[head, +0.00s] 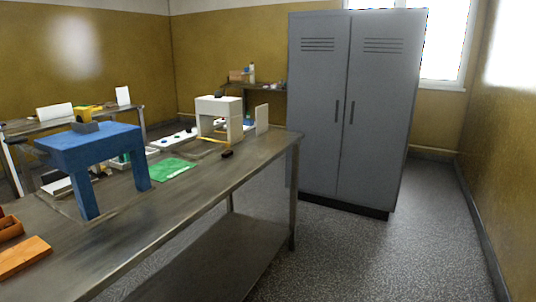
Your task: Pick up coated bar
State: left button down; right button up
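A small dark block (227,153) lies on the steel bench (165,232), near its far edge and in front of a white arch-shaped unit (218,105). It may be a coated bar, but it is too small to tell. Small dark pieces also show on a white strip (172,139) left of the white arch; I cannot tell what they are. A blue arch-shaped unit (95,150) stands on the bench at the left and hides part of what is behind it. Neither of my grippers shows in the head view.
A green sheet (172,169) lies on the bench between the arches. Orange-brown boxes (24,257) sit at the near left. A tall grey locker (350,105) stands beyond the bench's right end. The floor (390,255) right of the bench is clear.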

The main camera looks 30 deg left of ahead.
aim_at(226, 153)
jog(key=i, duration=1.4)
jog(key=i+u, duration=0.2)
jog(key=i, duration=0.5)
jog(key=i+l+u, duration=0.2)
jog(key=i, duration=0.5)
jog(key=i+j+z, duration=0.25)
jog(key=i, duration=0.15)
jog(key=i+j+z, duration=0.1)
jog(key=i+z, duration=0.25)
jog(key=z, duration=7.5)
